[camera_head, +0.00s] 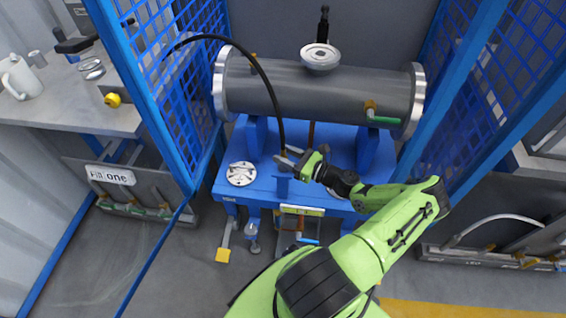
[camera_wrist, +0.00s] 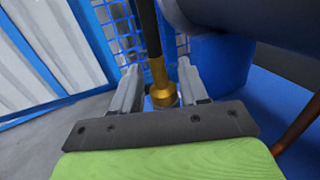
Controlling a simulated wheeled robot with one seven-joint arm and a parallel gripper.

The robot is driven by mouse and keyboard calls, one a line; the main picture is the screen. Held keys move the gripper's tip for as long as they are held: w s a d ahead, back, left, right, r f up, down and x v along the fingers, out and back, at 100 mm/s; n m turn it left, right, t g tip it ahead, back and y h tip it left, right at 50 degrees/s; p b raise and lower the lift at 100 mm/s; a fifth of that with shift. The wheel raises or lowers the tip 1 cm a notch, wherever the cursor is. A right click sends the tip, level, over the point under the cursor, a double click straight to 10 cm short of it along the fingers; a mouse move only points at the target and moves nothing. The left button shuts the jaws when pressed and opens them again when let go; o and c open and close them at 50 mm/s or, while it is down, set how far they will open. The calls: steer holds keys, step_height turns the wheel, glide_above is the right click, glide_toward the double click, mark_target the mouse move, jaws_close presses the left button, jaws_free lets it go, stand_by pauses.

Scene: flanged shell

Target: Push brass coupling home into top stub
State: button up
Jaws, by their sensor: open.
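The brass coupling (camera_wrist: 161,82) is on the end of a black hose (camera_wrist: 148,30) in the wrist view. It stands between the two fingers of my gripper (camera_wrist: 160,88), which are apart, with visible room on both sides. In the head view my gripper (camera_head: 290,158) is low in front of the grey shell, at the hose's lower end, above a small blue holder (camera_head: 283,187). Whether the coupling sits in that holder is hidden. A round pale flange (camera_head: 320,57) stands on top of the shell, perhaps the top stub; its opening is unclear.
The grey shell (camera_head: 300,90) lies across a blue stand (camera_head: 258,192). The hose (camera_head: 262,75) arches over it from the left. Blue mesh cage panels (camera_head: 165,50) flank both sides. A white round plate (camera_head: 241,174) lies on the stand, left of my gripper. A workbench (camera_head: 60,105) is farther left.

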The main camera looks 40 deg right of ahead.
steer(key=shift+w+a, duration=0.1)
steer(key=shift+w, duration=0.4)
jaws_close()
steer(key=shift+r, duration=0.1)
